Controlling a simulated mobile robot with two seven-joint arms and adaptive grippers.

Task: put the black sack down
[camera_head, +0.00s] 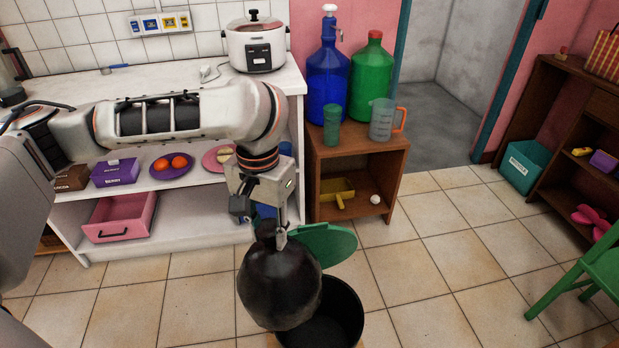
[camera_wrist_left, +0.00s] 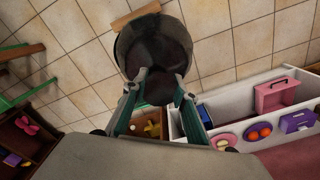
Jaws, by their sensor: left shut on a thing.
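My left gripper (camera_head: 272,215) is shut on the tied neck of the black sack (camera_head: 278,282). The sack hangs below the fingers, round and full, overlapping the left side of a dark round bin (camera_head: 352,296) in the head view. The bin is open and stands on the floor; the sack hides part of its mouth. A green round lid (camera_head: 328,243) shows behind the sack. In the left wrist view the sack's neck (camera_wrist_left: 159,88) sits between the two fingers (camera_wrist_left: 163,80). Whether the sack touches the bin is unclear. My right gripper is not in view.
A white counter (camera_head: 120,87) with shelves stands behind my arm, with a pink drawer (camera_head: 120,217) below. A wooden stand (camera_head: 358,160) carries bottles and a jug. A green chair (camera_head: 590,280) is at the right. The tiled floor between bin and chair is clear.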

